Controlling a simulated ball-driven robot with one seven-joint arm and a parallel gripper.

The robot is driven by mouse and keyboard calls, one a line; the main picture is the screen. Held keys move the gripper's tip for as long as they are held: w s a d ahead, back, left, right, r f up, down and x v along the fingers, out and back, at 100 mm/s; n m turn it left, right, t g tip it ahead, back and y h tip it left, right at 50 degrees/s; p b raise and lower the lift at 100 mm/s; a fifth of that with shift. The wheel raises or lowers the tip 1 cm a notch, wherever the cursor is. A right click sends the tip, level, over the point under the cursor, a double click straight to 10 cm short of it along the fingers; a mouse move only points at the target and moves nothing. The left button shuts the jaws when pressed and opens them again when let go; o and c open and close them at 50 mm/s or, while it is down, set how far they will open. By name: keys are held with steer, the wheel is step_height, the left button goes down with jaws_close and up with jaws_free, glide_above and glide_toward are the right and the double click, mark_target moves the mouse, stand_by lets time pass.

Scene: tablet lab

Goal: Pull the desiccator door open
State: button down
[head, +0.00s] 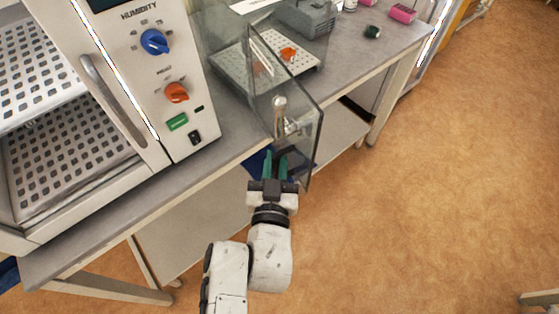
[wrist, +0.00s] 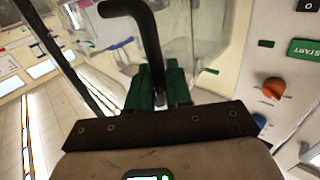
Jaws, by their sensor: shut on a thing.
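The desiccator is a clear-walled box on the bench, with a white perforated shelf (head: 232,68) inside. Its clear, dark-edged door (head: 306,112) stands at an angle to the box, swung out past the bench's front edge. A pale metal fitting (head: 280,104) shows at the door. My gripper (head: 278,158) is low at the door, its green fingers shut on the door handle. In the wrist view, the black bent handle (wrist: 140,22) runs down between the green fingers (wrist: 156,88).
A white humidity chamber (head: 180,75) with knobs and a bar handle (head: 112,100) stands left of the desiccator. An orange item (head: 287,54) lies on the shelf. A grey device (head: 308,16) and pink items (head: 403,13) sit behind. The floor (head: 440,190) to the right is clear.

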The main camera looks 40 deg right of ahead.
steer(key=shift+w, duration=0.1)
steer(key=c, duration=1.2)
jaws_free()
steer(key=p+v, duration=0.1)
steer(key=v, duration=1)
steer(key=shift+w, duration=0.1)
